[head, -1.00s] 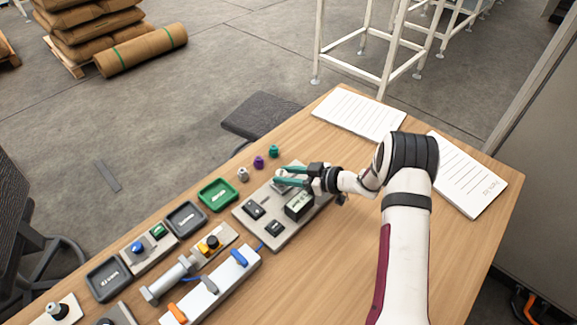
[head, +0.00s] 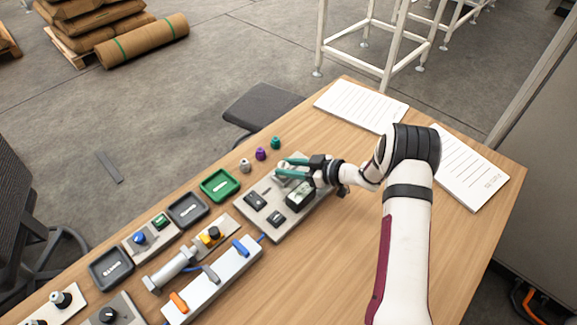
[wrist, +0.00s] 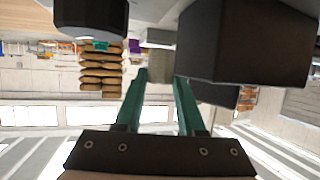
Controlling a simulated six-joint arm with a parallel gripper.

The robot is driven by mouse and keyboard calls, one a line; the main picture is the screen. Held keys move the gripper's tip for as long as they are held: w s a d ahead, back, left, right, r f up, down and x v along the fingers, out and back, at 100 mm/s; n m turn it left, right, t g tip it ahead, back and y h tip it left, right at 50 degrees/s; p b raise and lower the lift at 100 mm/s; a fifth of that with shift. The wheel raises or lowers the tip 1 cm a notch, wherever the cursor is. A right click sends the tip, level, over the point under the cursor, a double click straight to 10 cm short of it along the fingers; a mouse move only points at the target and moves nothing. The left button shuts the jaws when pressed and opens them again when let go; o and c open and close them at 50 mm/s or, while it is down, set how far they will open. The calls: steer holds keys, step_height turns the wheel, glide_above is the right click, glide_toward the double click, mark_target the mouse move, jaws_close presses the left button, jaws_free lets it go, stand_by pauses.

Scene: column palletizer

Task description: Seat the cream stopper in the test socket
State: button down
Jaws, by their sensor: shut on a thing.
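My gripper (head: 283,168) reaches in from the right over the far part of a grey test panel (head: 268,231). Its teal fingers are shut on a small pale thing, taken to be the cream stopper, which is mostly hidden between them. In the wrist view the fingertips (wrist: 161,76) stand a small gap apart, and I cannot make out the stopper's shape there. The test socket cannot be told apart; the fingers cover that part of the panel. I cannot tell whether the stopper touches the panel.
Pale grey (head: 245,166), purple (head: 261,154) and teal (head: 275,143) stoppers stand in a row beyond the panel. The panel bears dark blocks, including a raised box (head: 300,197) near my fingers. A green tray (head: 203,194) lies left.

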steer(key=shift+f, duration=0.75)
stand_by(0.4)
steer(key=shift+c, duration=2.2)
jaws_free()
steer(key=shift+o, duration=0.2)
steer(key=shift+o, duration=1.4)
step_height(320, 180, up, 7)
